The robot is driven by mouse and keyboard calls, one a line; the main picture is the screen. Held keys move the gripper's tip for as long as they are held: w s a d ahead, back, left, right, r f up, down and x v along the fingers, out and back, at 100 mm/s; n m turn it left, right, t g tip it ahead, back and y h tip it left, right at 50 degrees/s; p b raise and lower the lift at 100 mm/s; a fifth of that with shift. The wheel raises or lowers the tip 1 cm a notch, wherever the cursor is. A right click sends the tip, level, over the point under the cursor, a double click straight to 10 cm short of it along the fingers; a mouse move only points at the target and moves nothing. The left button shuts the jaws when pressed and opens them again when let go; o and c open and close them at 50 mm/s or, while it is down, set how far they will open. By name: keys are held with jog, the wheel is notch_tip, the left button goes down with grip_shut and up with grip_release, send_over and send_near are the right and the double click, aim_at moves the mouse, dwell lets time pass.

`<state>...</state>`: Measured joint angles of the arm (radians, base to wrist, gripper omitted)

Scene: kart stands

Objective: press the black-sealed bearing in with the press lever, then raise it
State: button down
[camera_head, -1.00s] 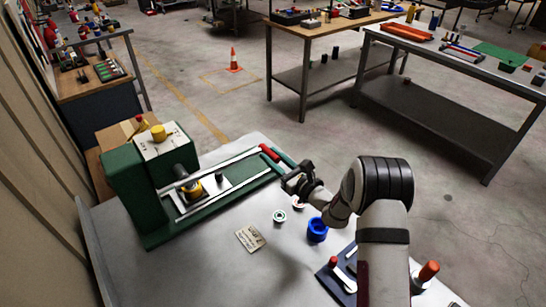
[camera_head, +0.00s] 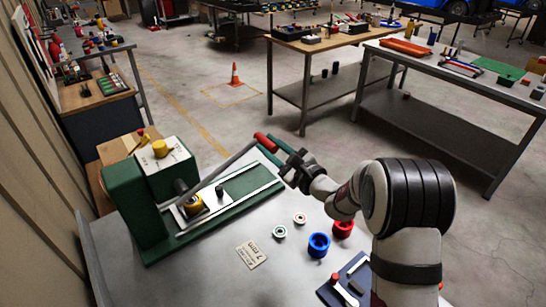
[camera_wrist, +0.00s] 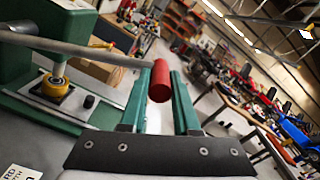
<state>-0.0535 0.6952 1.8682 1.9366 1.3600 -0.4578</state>
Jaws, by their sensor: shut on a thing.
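The green arbor press (camera_head: 130,200) stands at the left of the bench. Its grey lever (camera_head: 228,162) slants up to the right from the press to a red grip (camera_head: 262,141). My gripper (camera_head: 272,147) is shut on the red grip, which shows between my two green fingers in the wrist view (camera_wrist: 160,82). A yellow housing (camera_head: 193,206) sits on the press plate under the ram, and also shows in the wrist view (camera_wrist: 56,88). The ram reaches down to it; I cannot tell whether they touch. The black-sealed bearing cannot be made out; the housing's inside is hidden.
A green-ringed bearing (camera_head: 280,232) and a red-ringed bearing (camera_head: 300,218) lie on the bench. A blue cup (camera_head: 318,245) and a red cup (camera_head: 343,228) stand nearby. A label card (camera_head: 251,255) lies in front of the press. A dark tool tray (camera_head: 350,280) is at the front right.

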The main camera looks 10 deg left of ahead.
jog(key=shift+s+a+r+n, duration=0.2)
jog(key=shift+r+n, duration=0.15)
jog(key=shift+r, duration=0.3)
jog(key=shift+s+a+r+n, duration=0.2)
jog(key=shift+r+n, duration=0.15)
jog(key=shift+r, duration=0.25)
jog(key=c, duration=0.7)
grip_release()
jog(key=shift+o, duration=0.2)
jog(key=v, duration=1.5)
jog(key=shift+s+d, duration=0.25)
jog(key=shift+d, duration=0.05)
